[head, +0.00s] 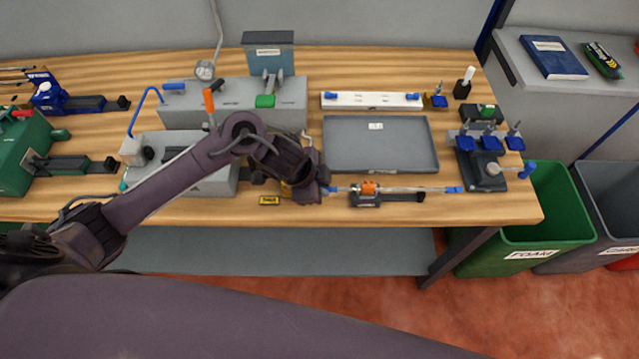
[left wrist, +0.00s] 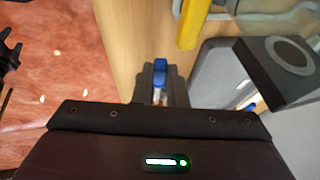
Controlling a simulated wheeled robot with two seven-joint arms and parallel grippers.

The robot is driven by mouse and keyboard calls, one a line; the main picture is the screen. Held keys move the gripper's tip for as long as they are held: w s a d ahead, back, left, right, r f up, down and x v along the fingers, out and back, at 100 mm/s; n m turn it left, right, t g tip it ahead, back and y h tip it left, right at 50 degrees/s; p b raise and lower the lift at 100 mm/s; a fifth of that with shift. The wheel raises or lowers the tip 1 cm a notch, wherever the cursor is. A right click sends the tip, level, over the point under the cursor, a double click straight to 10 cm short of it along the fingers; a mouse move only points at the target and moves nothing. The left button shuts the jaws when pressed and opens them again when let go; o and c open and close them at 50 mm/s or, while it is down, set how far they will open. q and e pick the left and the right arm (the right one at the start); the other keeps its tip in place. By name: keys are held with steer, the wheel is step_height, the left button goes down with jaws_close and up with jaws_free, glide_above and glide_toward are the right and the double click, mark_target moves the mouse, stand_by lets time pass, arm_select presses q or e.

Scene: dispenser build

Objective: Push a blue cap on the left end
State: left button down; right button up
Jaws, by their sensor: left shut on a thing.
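A clear tube (head: 415,189) lies level across a small black holder with an orange clamp (head: 369,187) near the front edge of the bench. Its right end carries a blue piece (head: 453,189). My left gripper (head: 322,188) is at the tube's left end, with a blue cap (head: 333,189) at its fingertips. In the left wrist view the fingers are shut on the blue cap (left wrist: 160,66). The cap lies close to the tube end in the head view; whether it is seated I cannot tell. My right gripper is out of view.
A grey tray (head: 380,165) lies behind the holder. A white rack (head: 372,100) with blue pieces is beyond it. Grey machines (head: 235,100) stand behind my left arm. A stand with blue-handled parts (head: 484,165) is at right.

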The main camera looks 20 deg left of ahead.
arm_select(q)
steer(key=shift+w+d, duration=0.15)
steer(key=shift+d, duration=0.35)
steer(key=c, duration=1.4)
jaws_free()
steer(key=shift+o, duration=0.5)
steer(key=shift+o, duration=1.2)
step_height(320, 180, up, 7)
steer(key=p, duration=0.6)
steer(key=shift+p, duration=0.35)
